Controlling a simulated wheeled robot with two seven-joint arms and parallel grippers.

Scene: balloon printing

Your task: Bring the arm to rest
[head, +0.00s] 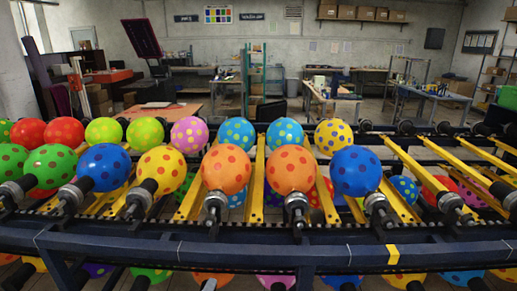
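Neither of my grippers nor my arms shows in the head view. Polka-dot balloons stand in rows on a dark blue machine frame (290,255). The front row includes a blue balloon with red dots (104,167), a yellow one (162,170), two orange ones with red dots (226,169) and a blue one with orange dots (356,171). Behind them are a green balloon (145,133), a pink one (189,134), light blue ones (284,134) and a yellow one (333,136).
The machine spans the full width close in front, with yellow slats (401,206) and black holders (376,205). More balloons hang below. Behind it are a work table (330,97), a green shelf rack (254,80) and a tilted dark panel (141,36). Some holders at the right are empty.

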